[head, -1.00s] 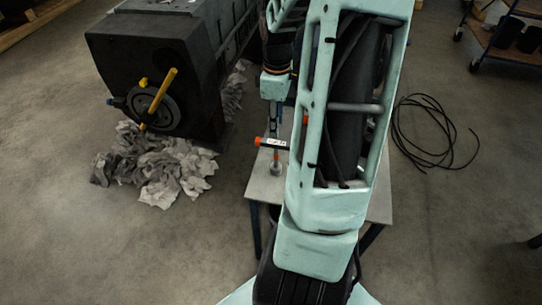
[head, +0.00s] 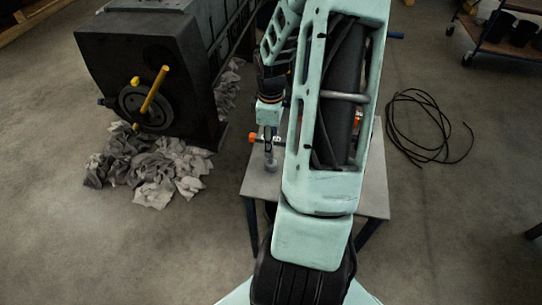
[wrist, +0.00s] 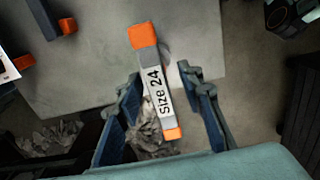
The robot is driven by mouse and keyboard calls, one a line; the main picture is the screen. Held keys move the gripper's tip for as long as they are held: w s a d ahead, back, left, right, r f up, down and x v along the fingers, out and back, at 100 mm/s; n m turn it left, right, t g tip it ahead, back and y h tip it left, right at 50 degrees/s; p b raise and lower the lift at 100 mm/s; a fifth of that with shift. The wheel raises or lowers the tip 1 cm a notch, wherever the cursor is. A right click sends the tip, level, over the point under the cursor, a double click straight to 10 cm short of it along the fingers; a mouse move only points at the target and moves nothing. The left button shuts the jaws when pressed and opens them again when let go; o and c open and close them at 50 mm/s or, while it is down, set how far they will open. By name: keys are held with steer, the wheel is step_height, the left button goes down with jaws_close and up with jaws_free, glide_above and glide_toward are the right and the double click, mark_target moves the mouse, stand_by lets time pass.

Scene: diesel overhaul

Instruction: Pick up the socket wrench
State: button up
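A socket wrench (wrist: 158,88) with a grey handle, orange ends and a white "Size 24" label shows in the wrist view. A round grey part shows partly behind its handle. In the head view the orange end of the wrench (head: 252,137) shows over the left part of the table, with the rest partly covered by my gripper and arm. My gripper (wrist: 158,75) is open, one blue finger on each side of the handle. I see gaps between fingers and handle. In the head view my gripper (head: 268,138) is right at the wrench.
The grey table (head: 262,184) is mostly hidden by my arm. Other orange-ended tools (wrist: 67,26) lie at the upper left in the wrist view. A dark engine (head: 150,60) stands left, with crumpled rags (head: 150,170) below. A black cable (head: 425,125) lies on the floor right.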

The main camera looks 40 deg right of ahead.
jaws_close()
steer(key=shift+r, duration=0.15)
stand_by(0.4)
steer(key=shift+w+r, duration=0.1)
steer(key=shift+r, duration=0.2)
step_height(320, 180, up, 2)
steer(key=shift+d+r+p, duration=0.1)
steer(key=shift+p, duration=0.25)
steer(key=w+d+r+p, duration=0.1)
steer(key=d+r, duration=0.9)
steer(key=d, duration=0.4)
steer(key=shift+w+p, duration=0.15)
steer(key=shift+p, duration=0.15)
steer(key=shift+a, duration=0.1)
